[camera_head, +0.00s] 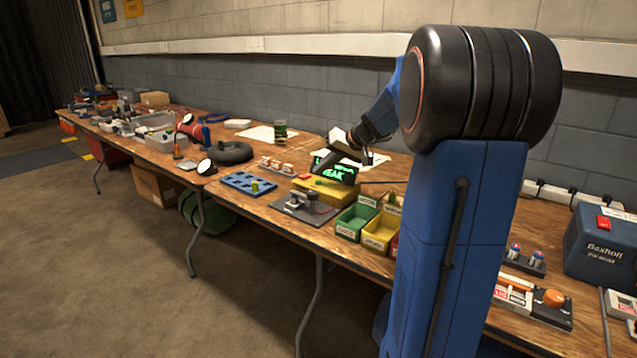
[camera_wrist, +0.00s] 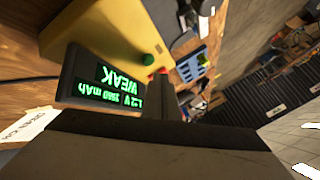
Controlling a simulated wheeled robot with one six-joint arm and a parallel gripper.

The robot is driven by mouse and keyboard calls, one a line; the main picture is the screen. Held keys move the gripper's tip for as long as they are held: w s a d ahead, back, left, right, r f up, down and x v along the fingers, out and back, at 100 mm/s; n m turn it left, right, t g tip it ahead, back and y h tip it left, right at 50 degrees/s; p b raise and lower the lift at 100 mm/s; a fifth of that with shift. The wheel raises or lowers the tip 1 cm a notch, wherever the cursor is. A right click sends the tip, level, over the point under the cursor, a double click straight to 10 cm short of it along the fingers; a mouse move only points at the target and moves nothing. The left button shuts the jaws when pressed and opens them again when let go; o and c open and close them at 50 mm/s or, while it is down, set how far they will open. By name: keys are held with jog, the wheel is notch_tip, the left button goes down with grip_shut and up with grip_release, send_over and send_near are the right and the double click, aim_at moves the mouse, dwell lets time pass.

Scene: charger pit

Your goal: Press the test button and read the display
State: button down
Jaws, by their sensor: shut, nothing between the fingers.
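The yellow tester (camera_head: 325,193) sits on the wooden bench and also fills the upper left of the wrist view (camera_wrist: 105,28). Its dark display (camera_head: 335,171) is lit in green. In the wrist view the display (camera_wrist: 108,88) appears rotated and reads "WEAK", with a smaller line in V and mAh, about 1.2 V; the mAh figure is hard to read. A green button (camera_wrist: 147,59) shows on the tester, and a red one (camera_wrist: 161,71) peeks past my fingertips. My gripper (camera_wrist: 163,84) is shut and empty, beside the display. I cannot tell whether it touches the red button.
A blue tray (camera_head: 248,184) and a dark plate with a grey device (camera_head: 305,207) lie left of and before the tester. Green (camera_head: 357,221) and yellow bins (camera_head: 380,232) stand in front. A blue box (camera_head: 603,250) stands far right.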

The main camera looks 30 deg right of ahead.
aim_at(322, 185)
notch_tip(322, 185, up, 4)
jog(key=shift+r, duration=0.2)
dwell(0.3)
jog(key=shift+a, duration=0.1)
dwell(0.6)
jog(key=shift+n+g, duration=0.4)
jog(key=shift+g, duration=0.3)
jog(key=s+a, duration=0.2)
jog(key=a, duration=0.1)
jog(key=s+a, duration=0.2)
jog(key=a, duration=0.1)
jog(key=s+a, duration=0.2)
jog(key=a, duration=0.1)
jog(key=shift+s+f, duration=0.25)
jog(key=shift+f, duration=0.15)
jog(key=s+a+f+n+g+h, duration=0.1)
jog(key=s+a+f, duration=0.2)
jog(key=s+a, duration=0.7)
jog(key=s+a+f+h, duration=0.1)
jog(key=s+f, duration=0.2)
jog(key=s, duration=0.4)
jog(key=s+a+f+n+h, duration=0.1)
jog(key=s+f, duration=0.2)
jog(key=s, duration=0.3)
jog(key=s+a+f+n+g+h, duration=0.1)
jog(key=s+f, duration=0.2)
jog(key=s, duration=0.4)
jog(key=shift+s+f, duration=0.35)
jog(key=shift+a, duration=0.1)
dwell(0.4)
